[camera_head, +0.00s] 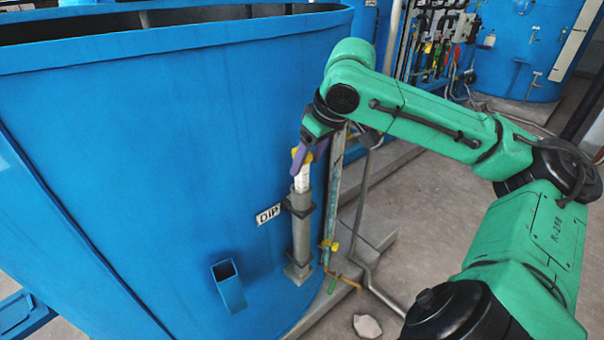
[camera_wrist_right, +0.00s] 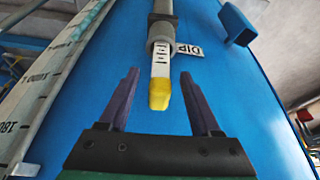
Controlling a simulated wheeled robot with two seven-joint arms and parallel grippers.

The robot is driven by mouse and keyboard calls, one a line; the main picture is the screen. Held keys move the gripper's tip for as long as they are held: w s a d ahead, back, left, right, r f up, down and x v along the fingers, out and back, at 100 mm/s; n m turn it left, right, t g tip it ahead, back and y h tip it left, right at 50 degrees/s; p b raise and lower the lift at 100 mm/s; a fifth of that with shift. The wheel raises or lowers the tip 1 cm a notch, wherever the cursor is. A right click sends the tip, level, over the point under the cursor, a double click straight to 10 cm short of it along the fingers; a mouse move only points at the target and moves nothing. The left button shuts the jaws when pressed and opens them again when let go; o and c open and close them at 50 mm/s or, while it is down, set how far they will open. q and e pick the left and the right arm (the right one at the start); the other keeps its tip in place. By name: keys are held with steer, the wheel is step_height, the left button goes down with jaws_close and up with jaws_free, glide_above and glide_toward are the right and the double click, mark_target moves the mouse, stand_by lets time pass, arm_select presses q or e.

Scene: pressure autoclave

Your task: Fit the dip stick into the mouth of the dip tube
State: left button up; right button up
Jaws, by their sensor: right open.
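The dip tube (camera_head: 301,232) is a grey upright pipe on the blue tank wall, beside a DIP label (camera_head: 269,215). The dip stick (camera_head: 302,180) is white with dark marks and a yellow top. It stands upright in line with the tube, and its lower part appears to be inside the tube's mouth. In the right wrist view the stick's yellow end (camera_wrist_right: 160,95) lies between the spread purple fingers of my right gripper (camera_wrist_right: 156,97), with gaps on both sides. The same gripper (camera_head: 304,160) is at the stick's top in the head view. My left gripper is out of view.
A blue open-topped square holder (camera_head: 229,286) juts from the tank (camera_head: 150,150) left of the tube and looks empty. A graduated gauge strip (camera_head: 336,190) and pipes stand just right of the tube. A stone (camera_head: 367,326) lies on the floor.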

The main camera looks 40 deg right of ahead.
steer(key=p+v, duration=0.1)
steer(key=v, duration=0.8)
steer(key=shift+p, duration=0.35)
